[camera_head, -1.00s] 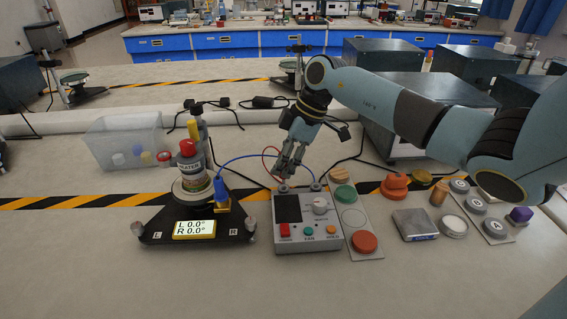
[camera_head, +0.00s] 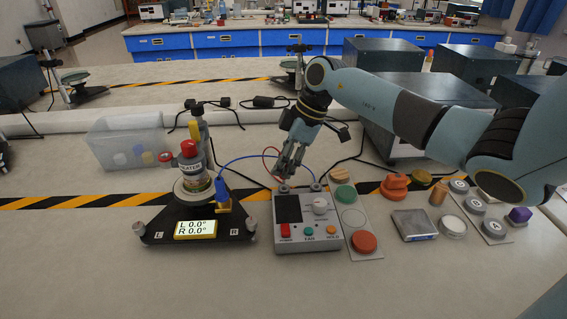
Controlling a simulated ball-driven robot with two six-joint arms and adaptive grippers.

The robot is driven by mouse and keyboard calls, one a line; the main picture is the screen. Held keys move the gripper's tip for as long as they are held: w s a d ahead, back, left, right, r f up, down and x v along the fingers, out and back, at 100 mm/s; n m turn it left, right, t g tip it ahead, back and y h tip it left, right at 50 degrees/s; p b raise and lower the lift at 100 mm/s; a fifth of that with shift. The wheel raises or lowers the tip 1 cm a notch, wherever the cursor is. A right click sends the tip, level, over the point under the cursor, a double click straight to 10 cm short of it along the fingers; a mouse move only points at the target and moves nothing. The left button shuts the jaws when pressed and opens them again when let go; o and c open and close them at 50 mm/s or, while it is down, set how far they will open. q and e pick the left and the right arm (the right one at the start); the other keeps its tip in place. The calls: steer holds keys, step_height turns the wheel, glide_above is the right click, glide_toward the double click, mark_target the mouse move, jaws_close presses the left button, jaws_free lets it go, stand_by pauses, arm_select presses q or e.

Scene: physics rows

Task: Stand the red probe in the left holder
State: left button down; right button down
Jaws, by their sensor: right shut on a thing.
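My right gripper (camera_head: 286,174) is shut at the back left corner of the grey meter box (camera_head: 307,238). A red lead (camera_head: 266,160) loops beside its fingers; the red probe itself is mostly hidden in them. Two small round holders stand at the box's back edge: the left holder (camera_head: 283,188) is right under my fingertips, and the right one (camera_head: 316,187) is empty of any upright probe. I cannot tell whether the red probe's tip touches the left holder. A small dark part (camera_head: 4,157) at the left picture edge may be my left gripper; its jaws cannot be made out.
A blue probe (camera_head: 222,188) stands on the black three-cornered stand (camera_head: 198,238), beside a red-capped bottle (camera_head: 190,163). A clear bin (camera_head: 120,145) stands at the back left. Discs and a small scale (camera_head: 414,224) lie to the right. The front bench is clear.

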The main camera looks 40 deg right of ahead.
steer(key=shift+f+b, duration=0.75)
steer(key=shift+f, duration=0.9)
stand_by(1.5)
steer(key=c, duration=0.9)
jaws_free()
step_height(320, 180, up, 8)
steer(key=p, duration=0.8)
steer(key=shift+f, duration=0.25)
